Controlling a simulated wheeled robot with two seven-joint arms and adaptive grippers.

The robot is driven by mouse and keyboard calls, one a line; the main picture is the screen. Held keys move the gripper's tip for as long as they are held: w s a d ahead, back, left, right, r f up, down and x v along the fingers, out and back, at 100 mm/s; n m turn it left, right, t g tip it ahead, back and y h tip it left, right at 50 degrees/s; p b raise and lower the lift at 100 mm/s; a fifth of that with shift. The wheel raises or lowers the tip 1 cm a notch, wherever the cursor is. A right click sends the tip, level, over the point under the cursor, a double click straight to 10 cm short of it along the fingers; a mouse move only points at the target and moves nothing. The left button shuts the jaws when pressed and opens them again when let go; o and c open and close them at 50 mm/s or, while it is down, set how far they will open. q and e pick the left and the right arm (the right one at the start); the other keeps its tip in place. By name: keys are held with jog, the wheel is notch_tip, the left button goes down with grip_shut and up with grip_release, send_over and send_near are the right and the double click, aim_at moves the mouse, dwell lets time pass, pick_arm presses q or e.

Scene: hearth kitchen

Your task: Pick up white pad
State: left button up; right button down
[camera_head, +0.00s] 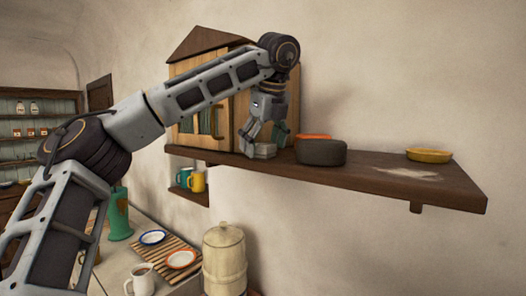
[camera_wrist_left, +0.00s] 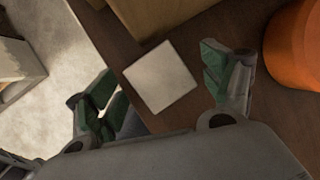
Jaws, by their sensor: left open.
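The white pad (camera_wrist_left: 160,77) is a pale, flat square on the dark wooden shelf (camera_wrist_left: 228,30), seen in the left wrist view. My left gripper (camera_wrist_left: 165,90) is open, with one green-padded finger on each side of the pad and no clear contact. In the head view my left gripper (camera_head: 262,148) points down at the shelf, in front of the wooden cabinet (camera_head: 188,88). I cannot clearly tell the pad from the fingertips there. My right gripper is not in view.
A dark pot (camera_head: 320,152) and an orange vessel (camera_head: 312,136) stand just right of the gripper; the orange one shows in the wrist view (camera_wrist_left: 293,45). A yellow dish (camera_head: 429,155) is farther right. A counter with plates and a canister (camera_head: 225,262) lies below.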

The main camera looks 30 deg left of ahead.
aim_at(265, 144)
pick_arm(q)
jog(key=c, duration=1.3)
jog(key=shift+o, duration=0.2)
jog(key=shift+d+r, duration=0.15)
jog(key=shift+r, duration=0.1)
jog(key=shift+s+r+b, duration=0.1)
jog(key=shift+r+b, duration=0.1)
jog(key=shift+b, duration=0.1)
jog(key=shift+r, duration=3)
jog(key=shift+s+d+r, duration=0.1)
jog(key=shift+d, duration=0.1)
jog(key=s+d+b, duration=0.1)
jog(key=s+d, duration=0.3)
jog(key=d, duration=0.1)
jog(key=s+d+b, duration=0.1)
jog(key=s+d, duration=0.3)
jog(key=d, duration=0.1)
jog(key=s+d+b, duration=0.1)
jog(key=s+d, duration=0.3)
jog(key=d, duration=0.1)
jog(key=shift+d, duration=0.1)
